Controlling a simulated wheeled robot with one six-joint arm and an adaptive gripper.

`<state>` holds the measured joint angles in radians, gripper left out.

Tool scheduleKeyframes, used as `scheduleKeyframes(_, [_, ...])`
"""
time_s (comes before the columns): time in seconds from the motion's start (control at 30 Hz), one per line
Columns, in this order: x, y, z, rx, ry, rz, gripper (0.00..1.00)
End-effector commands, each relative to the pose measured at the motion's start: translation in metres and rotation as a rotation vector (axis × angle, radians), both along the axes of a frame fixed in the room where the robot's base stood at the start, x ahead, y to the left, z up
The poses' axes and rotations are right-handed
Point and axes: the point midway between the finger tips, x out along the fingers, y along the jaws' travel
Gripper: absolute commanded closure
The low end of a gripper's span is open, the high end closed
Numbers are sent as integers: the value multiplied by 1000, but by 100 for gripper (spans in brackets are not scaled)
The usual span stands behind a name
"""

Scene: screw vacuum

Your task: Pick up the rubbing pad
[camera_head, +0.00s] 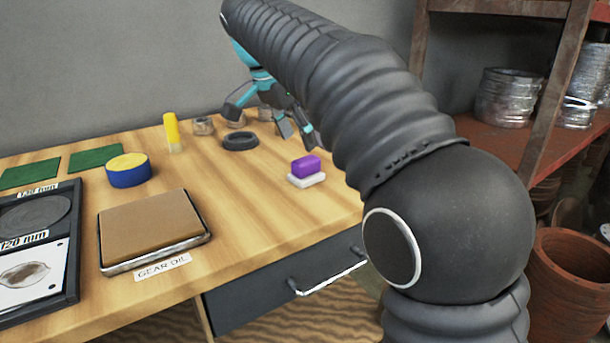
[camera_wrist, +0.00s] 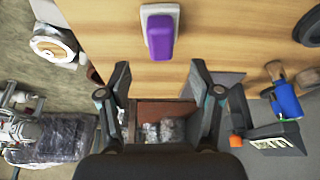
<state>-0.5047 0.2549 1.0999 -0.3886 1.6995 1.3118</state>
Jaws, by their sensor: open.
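A purple block (camera_head: 306,165) sits on a white base (camera_head: 308,181) on the right part of the wooden table. It looks like the rubbing pad. In the wrist view, the purple block (camera_wrist: 160,38) and its white base (camera_wrist: 160,9) are at the top centre, beyond my fingertips. My gripper (camera_head: 262,116) is open and empty, above the back of the table in the head view. In the wrist view, my gripper (camera_wrist: 160,74) has its two fingers apart, with nothing between them. It does not touch the pad.
The wooden table (camera_head: 240,210) is clear around the pad. A black ring (camera_head: 240,141), a yellow bottle (camera_head: 172,131), a blue-yellow round tin (camera_head: 128,171) and a gear oil tray (camera_head: 150,226) stand to the left. A drawer handle (camera_head: 330,280) projects at the front.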

Motion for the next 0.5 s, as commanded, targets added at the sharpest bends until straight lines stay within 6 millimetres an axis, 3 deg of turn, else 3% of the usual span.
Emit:
scheduleKeyframes(0.27, [5, -6, -19, 1, -1, 0, 35])
scheduleKeyframes(0.5, [11, -14, -50, 0, 0, -2, 35])
